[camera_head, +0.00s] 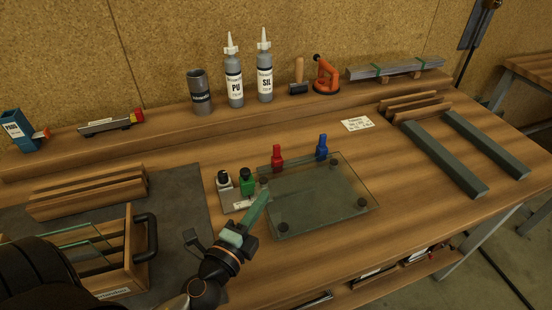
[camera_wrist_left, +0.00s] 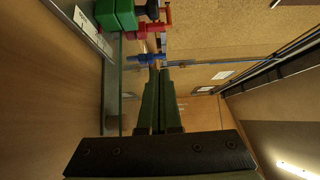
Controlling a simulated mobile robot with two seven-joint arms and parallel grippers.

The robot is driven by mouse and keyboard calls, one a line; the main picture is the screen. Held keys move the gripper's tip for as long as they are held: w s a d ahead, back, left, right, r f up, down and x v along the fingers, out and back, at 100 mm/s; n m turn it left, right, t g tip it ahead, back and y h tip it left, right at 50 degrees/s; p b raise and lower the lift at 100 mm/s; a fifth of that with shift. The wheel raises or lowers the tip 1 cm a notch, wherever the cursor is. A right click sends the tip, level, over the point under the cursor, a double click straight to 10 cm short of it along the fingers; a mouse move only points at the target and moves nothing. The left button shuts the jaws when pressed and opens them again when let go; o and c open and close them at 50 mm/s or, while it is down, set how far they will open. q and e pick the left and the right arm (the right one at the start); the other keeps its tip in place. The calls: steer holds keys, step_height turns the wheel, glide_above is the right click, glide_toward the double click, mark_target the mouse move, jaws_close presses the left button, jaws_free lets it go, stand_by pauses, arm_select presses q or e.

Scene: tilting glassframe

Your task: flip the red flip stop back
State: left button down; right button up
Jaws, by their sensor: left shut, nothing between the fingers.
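The red flip stop (camera_head: 277,155) stands upright at the back left edge of the glass plate (camera_head: 320,200). It also shows in the left wrist view (camera_wrist_left: 145,28), partly behind a green part. A similar blue stop (camera_head: 321,148) stands upright to its right, and shows in the left wrist view (camera_wrist_left: 145,57). My left gripper (camera_head: 267,192) has its greenish fingers together and empty, by the left part of the glass, in front of the red stop and apart from it. Its closed fingers show in the left wrist view (camera_wrist_left: 158,72). My right gripper is not in view.
A green-topped block (camera_head: 246,180) and a white-and-black one (camera_head: 224,181) stand on a small labelled plate left of the glass. A wooden crate (camera_head: 128,248) with glass panes is at the left. Two grey bars (camera_head: 445,160) lie right. Bare bench separates bars and glass.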

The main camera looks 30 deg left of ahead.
arm_select(q)
steer(key=shift+w+r+p, duration=0.1)
steer(key=shift+w+p, duration=0.3)
steer(key=shift+w, duration=0.15)
steer(key=p, duration=0.3)
glide_toward(277, 159)
steer(key=w+d+r, duration=0.1)
steer(key=w, duration=0.1)
steer(key=w+d+r, duration=0.1)
steer(key=d, duration=0.1)
steer(key=shift+w+d+r, duration=0.2)
steer(key=shift+w+r, duration=0.15)
steer(key=shift+w, duration=0.05)
steer(key=w+a, duration=0.2)
steer(key=shift+w+a+f, duration=0.1)
steer(key=shift+w, duration=0.2)
steer(key=shift+w+a, duration=0.3)
steer(key=shift+a, duration=0.05)
steer(key=shift+a, duration=0.1)
